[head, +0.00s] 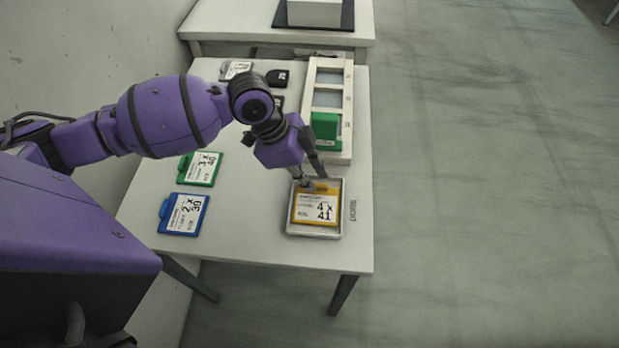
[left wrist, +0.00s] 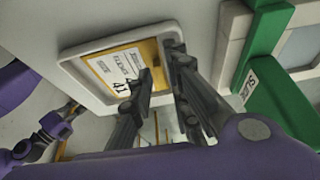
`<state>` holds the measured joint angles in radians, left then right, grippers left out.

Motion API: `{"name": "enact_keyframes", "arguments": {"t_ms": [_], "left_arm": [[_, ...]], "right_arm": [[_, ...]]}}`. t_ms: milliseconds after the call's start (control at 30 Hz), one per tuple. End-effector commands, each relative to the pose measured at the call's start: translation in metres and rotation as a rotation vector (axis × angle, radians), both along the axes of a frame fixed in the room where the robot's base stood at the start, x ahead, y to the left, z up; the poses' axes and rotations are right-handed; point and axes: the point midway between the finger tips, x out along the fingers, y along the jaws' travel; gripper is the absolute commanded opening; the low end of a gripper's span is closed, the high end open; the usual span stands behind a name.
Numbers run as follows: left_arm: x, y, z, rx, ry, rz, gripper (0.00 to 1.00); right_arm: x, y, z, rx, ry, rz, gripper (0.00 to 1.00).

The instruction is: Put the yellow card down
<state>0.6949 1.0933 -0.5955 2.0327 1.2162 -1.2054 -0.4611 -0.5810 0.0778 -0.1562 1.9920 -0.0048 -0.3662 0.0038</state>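The yellow card (head: 316,207), marked 4 x 41, lies in a shallow white tray (head: 290,229) at the table's front right. It also shows in the left wrist view (left wrist: 120,72), inside the tray rim (left wrist: 85,46). My left gripper (head: 312,181) is at the card's far edge, by its yellow tab. In the left wrist view its two dark fingers (left wrist: 160,66) stand apart with a gap between them. The fingers partly hide the tab, and contact is hard to tell. Small purple and dark parts of mine show at the wrist view's left; no right fingers can be made out.
A green card (head: 199,169) and a blue card (head: 184,214) lie left of the tray. A white frame (head: 345,140) with a green block (head: 324,128) stands just behind the tray. Black items lie farther back. The table's right edge is close to the tray.

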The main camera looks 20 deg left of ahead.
Motion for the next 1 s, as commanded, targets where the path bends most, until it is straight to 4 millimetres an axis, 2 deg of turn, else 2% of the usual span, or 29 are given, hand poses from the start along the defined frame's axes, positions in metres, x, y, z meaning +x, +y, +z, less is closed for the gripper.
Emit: {"name": "enact_keyframes", "arguments": {"t_ms": [300,500,667,1000], "left_arm": [[-0.007,0.027,0.065,0.003,-0.003,0.001,0.16],[-0.01,0.037,0.091,0.003,-0.001,0.0,0.16],[-0.011,0.04,0.1,0.002,0.0,-0.001,0.16],[-0.012,0.04,0.1,0.001,0.001,0.0,0.16]], "right_arm": [[0.009,0.001,0.009,0.002,-0.02,0.0,0.0],[0.014,0.001,0.013,0.003,-0.03,0.001,0.0],[0.015,0.001,0.014,0.003,-0.032,0.001,0.0],[0.013,0.001,0.012,0.003,-0.028,0.0,0.0]]}}
